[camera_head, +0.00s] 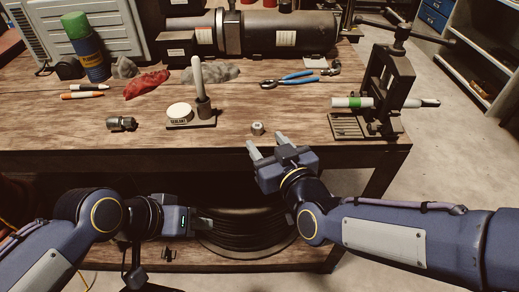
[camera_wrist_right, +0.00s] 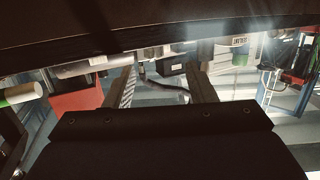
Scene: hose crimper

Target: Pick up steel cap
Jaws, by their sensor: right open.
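A small grey metal piece that looks like the steel cap (camera_head: 257,128) sits near the front edge of the workbench in the head view. My right gripper (camera_head: 265,141) is open just in front of it, with its two fingers apart and pointing toward the bench. The cap is not between the fingers. In the right wrist view the open fingers (camera_wrist_right: 160,70) have no held object between them, and I cannot make out the cap there. My left gripper (camera_head: 208,222) is low in front of the bench, by a dark coil; its jaw opening is unclear.
A larger metal fitting (camera_head: 121,124) lies at the left. A sealant stand (camera_head: 190,122) with a white disc and upright tube is left of the cap. A vise (camera_head: 388,85) holding a rod stands at the right. Blue-handled pliers (camera_head: 290,78) lie behind. The bench around the cap is clear.

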